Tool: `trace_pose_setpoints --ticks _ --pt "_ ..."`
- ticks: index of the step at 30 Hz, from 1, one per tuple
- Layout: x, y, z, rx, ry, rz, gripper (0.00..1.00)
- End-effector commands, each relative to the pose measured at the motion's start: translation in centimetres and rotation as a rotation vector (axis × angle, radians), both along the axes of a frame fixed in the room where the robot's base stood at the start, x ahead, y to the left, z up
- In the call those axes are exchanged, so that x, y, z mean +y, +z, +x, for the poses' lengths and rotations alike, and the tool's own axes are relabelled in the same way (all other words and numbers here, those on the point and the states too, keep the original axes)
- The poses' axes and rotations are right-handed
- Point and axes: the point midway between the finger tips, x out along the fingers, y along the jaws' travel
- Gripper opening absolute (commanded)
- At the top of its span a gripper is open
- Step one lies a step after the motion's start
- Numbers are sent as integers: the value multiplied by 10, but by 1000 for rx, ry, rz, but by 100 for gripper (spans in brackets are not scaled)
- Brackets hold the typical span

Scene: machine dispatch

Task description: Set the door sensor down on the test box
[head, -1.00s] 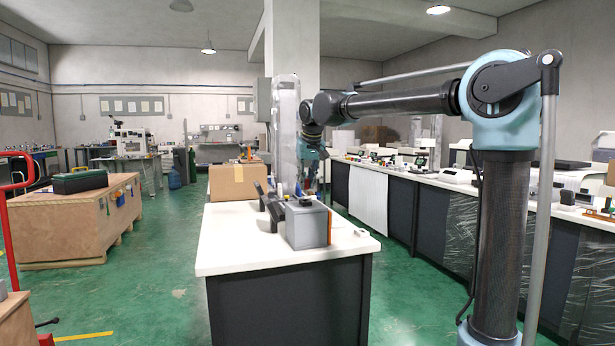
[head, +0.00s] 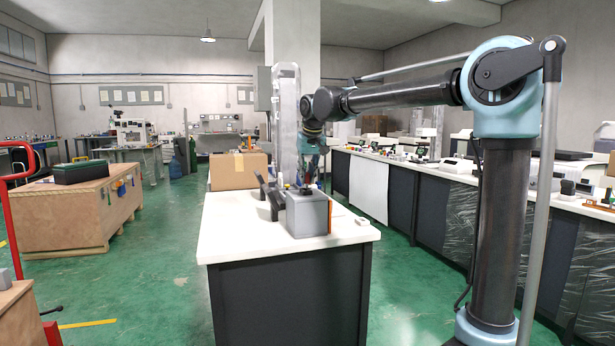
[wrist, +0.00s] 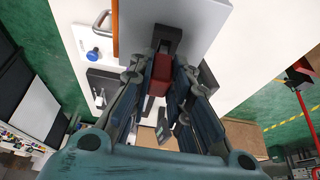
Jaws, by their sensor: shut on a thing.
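The test box (head: 308,216) is a grey box with an orange strip, standing on the white-topped bench. It also shows at the top of the wrist view (wrist: 205,14). My gripper (head: 307,184) is at the box's top in the head view. In the wrist view my gripper (wrist: 163,82) is shut on a small dark red block (wrist: 160,74), seemingly the door sensor. A dark part (wrist: 170,40) lies just beyond the block, against the grey box face. I cannot tell whether the block touches the box; its underside is hidden.
The white bench top (head: 232,242) has free room in front of the box. A dark bracket-like thing (head: 268,197) stands left of the box, with a cardboard box (head: 238,171) behind. A blue knob (wrist: 94,53) and metal handle (wrist: 99,22) show in the wrist view.

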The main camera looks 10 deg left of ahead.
Motion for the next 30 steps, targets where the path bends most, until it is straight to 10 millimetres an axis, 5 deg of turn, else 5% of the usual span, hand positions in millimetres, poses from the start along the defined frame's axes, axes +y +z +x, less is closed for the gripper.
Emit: trace_pose_setpoints --ticks 30 --pt "0 -16 0 0 -1 0 0"
